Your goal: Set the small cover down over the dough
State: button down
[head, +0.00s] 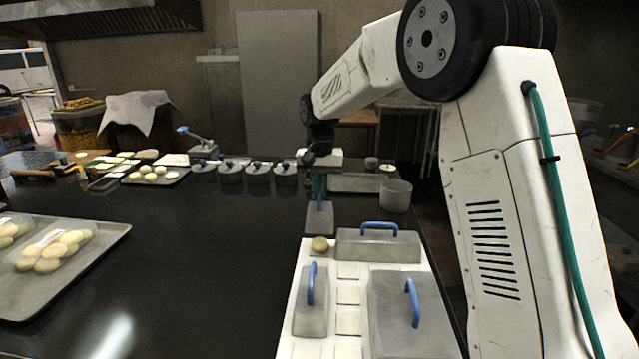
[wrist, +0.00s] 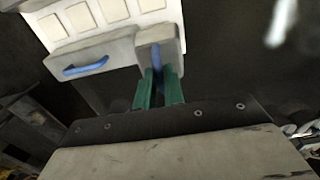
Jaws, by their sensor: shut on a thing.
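The small grey cover (head: 319,220) with a blue handle hangs from my gripper (head: 319,188), near the far left end of the white board (head: 290,343). My gripper's green fingers are shut on the handle; they also show in the wrist view (wrist: 158,86), with the small cover (wrist: 152,37) just beyond them. The round dough (head: 320,244) sits uncovered on the board, just below the small cover in the head view. The dough does not show in the wrist view, where the cover may hide it. I cannot tell the cover's exact height.
A long cover (head: 378,246) stands right beside the dough. A narrow cover (head: 311,305) and a big cover (head: 408,318) stand nearer on the board, around several pale square tiles (head: 348,296). A grey pot (head: 397,196) is behind to the right.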

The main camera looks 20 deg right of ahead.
jog(key=shift+f, duration=3.8)
jog(key=shift+f, duration=0.5)
jog(key=c, duration=1.4)
grip_release()
notch_tip(320, 180, up, 8)
jog(key=shift+f, duration=0.2)
jog(key=shift+r, duration=0.1)
jog(key=shift+n+g, duration=0.5)
jog(key=shift+n, duration=0.2)
jog(key=s, duration=0.1)
jog(key=s+f, duration=0.2)
jog(key=s, duration=0.1)
jog(key=shift+d, duration=0.1)
jog(key=s+d+r+n, duration=0.1)
jog(key=s+r, duration=0.1)
jog(key=s, duration=1.1)
jog(key=s+d+r+n+t, duration=0.1)
jog(key=s+r, duration=0.2)
jog(key=s, duration=1)
jog(key=s+d+r+n+t, duration=0.1)
jog(key=s+r, duration=0.2)
jog(key=s, duration=1.1)
